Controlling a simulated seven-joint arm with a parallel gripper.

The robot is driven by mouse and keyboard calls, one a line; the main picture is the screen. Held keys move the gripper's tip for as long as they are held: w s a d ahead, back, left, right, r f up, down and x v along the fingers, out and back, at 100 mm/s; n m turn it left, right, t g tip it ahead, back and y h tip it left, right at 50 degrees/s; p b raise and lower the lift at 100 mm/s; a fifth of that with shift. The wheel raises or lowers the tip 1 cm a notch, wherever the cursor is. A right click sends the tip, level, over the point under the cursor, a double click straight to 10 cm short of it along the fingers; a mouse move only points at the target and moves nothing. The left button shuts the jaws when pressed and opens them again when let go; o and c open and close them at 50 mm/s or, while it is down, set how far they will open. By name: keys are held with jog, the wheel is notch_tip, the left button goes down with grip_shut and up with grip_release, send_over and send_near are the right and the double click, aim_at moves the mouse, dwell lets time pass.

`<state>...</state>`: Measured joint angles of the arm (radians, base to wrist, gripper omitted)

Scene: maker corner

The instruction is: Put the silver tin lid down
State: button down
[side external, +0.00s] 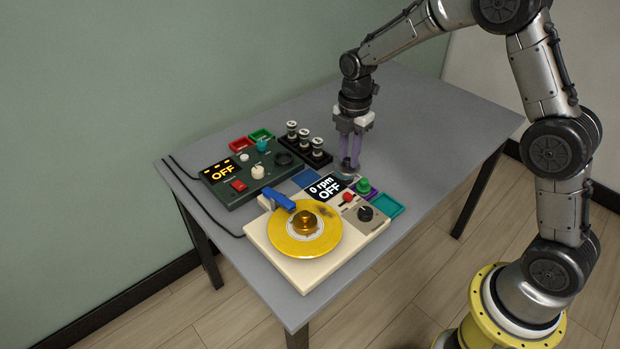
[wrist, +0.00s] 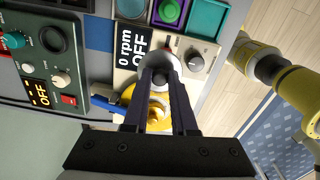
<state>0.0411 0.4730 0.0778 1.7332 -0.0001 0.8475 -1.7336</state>
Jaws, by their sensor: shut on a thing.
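My gripper (side external: 349,166) points down and its purple fingers are closed on the silver tin lid (side external: 344,177), which shows only as a small disc at the fingertips. In the wrist view my gripper (wrist: 160,75) is shut on the lid's dark middle, and the lid's pale silver rim (wrist: 159,58) shows around the tips. The lid hangs near the back edge of the cream turntable unit (side external: 277,262), beside its "0 rpm OFF" display (side external: 324,188). I cannot tell its exact height, and the fingers hide part of it.
The turntable carries a yellow disc (side external: 284,241) and a blue arm (side external: 278,199). A blue square (side external: 304,177), a green knob (side external: 363,185) and a teal tray (side external: 387,205) lie nearby. A dark green control box (side external: 236,193) and a black rack (side external: 322,160) stand left. The table's right part is clear.

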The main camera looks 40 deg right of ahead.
jog(key=w+f, duration=0.3)
jog(key=w, duration=0.1)
jog(key=w+f, duration=0.3)
jog(key=w, duration=0.2)
jog(key=w+f, duration=0.3)
jog(key=w, duration=0.1)
jog(key=shift+w+a+f, duration=0.1)
jog(key=shift+w+f, duration=0.1)
jog(key=shift+f, duration=0.2)
jog(key=shift+w+f, duration=0.25)
jog(key=shift+f, duration=1.6)
jog(key=shift+f, duration=0.15)
jog(key=c, duration=0.7)
grip_release()
